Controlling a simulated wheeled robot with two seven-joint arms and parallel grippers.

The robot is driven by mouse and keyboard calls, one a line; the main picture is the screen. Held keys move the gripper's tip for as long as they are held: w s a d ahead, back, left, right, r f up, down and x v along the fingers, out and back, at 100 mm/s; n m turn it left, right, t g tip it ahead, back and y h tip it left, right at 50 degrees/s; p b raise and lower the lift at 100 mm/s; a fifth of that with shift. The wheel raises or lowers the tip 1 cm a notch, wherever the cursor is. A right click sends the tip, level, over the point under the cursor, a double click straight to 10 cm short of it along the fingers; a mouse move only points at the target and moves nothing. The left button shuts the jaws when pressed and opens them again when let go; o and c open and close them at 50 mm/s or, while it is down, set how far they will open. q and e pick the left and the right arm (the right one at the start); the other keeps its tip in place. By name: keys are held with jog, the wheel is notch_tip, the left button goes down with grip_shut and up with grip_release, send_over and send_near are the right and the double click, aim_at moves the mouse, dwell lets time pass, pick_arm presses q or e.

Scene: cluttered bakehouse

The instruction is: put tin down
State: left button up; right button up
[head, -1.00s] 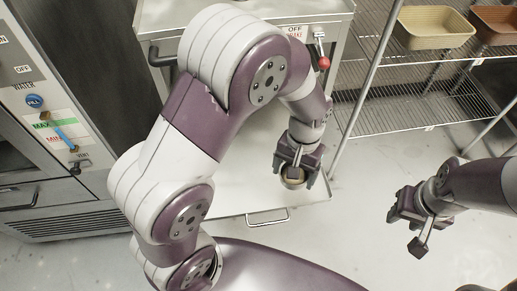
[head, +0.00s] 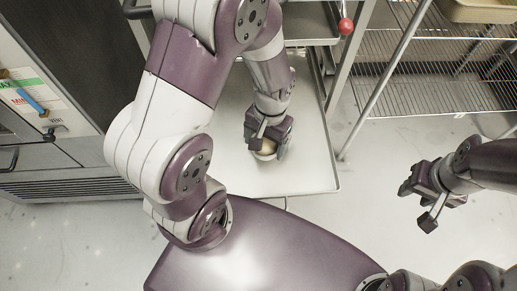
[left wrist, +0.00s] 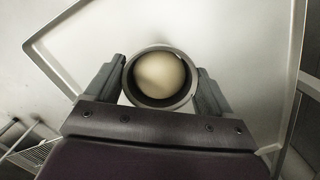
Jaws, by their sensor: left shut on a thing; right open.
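My left gripper (head: 266,143) is shut on a small round tin (head: 263,153), which is mostly hidden by the gripper in the head view. In the left wrist view the tin (left wrist: 132,88) shows as a dark ring between the two fingers, with a pale, dough-like ball (left wrist: 160,75) inside it. The tin is over a pale tray-like surface (head: 310,172) with a raised rim. I cannot tell whether the tin touches that surface. My right gripper (head: 416,206) is open and empty over the floor at the right.
A wire rack (head: 420,90) stands at the right, with a beige pan (head: 485,10) on its upper shelf. A red-knobbed lever (head: 346,26) is at the top. An appliance with a vent grille (head: 70,188) stands at the left. The pale surface is bare around the tin.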

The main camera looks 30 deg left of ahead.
pick_arm(q)
jog(key=shift+s+a+f, duration=0.15)
jog(key=shift+a+f, duration=0.5)
jog(key=shift+a, duration=0.25)
notch_tip(320, 180, down, 4)
jog(key=b, duration=0.2)
jog(key=shift+b, duration=0.3)
jog(key=shift+r, duration=0.1)
jog(key=o, duration=0.9)
jog(key=r+p, duration=0.2)
jog(key=r, duration=0.1)
jog(key=w+r+p, duration=0.1)
jog(key=r, duration=0.3)
jog(key=r+p, duration=0.2)
jog(key=r, duration=0.2)
jog(key=shift+w+r+p, duration=0.1)
jog(key=shift+w+p, duration=0.05)
jog(key=shift+p, duration=0.15)
jog(key=shift+r, duration=0.4)
jog(key=shift+s+a+r+t, duration=0.1)
jog(key=shift+s+r+t, duration=0.05)
jog(key=shift+r+t, duration=0.4)
jog(key=shift+s+r+t, duration=0.1)
jog(key=shift+r+t, duration=0.35)
jog(key=shift+r, duration=0.1)
jog(key=shift+s+r+n+t, duration=0.2)
jog(key=shift+r+n+t, duration=0.1)
jog(key=shift+t, duration=0.1)
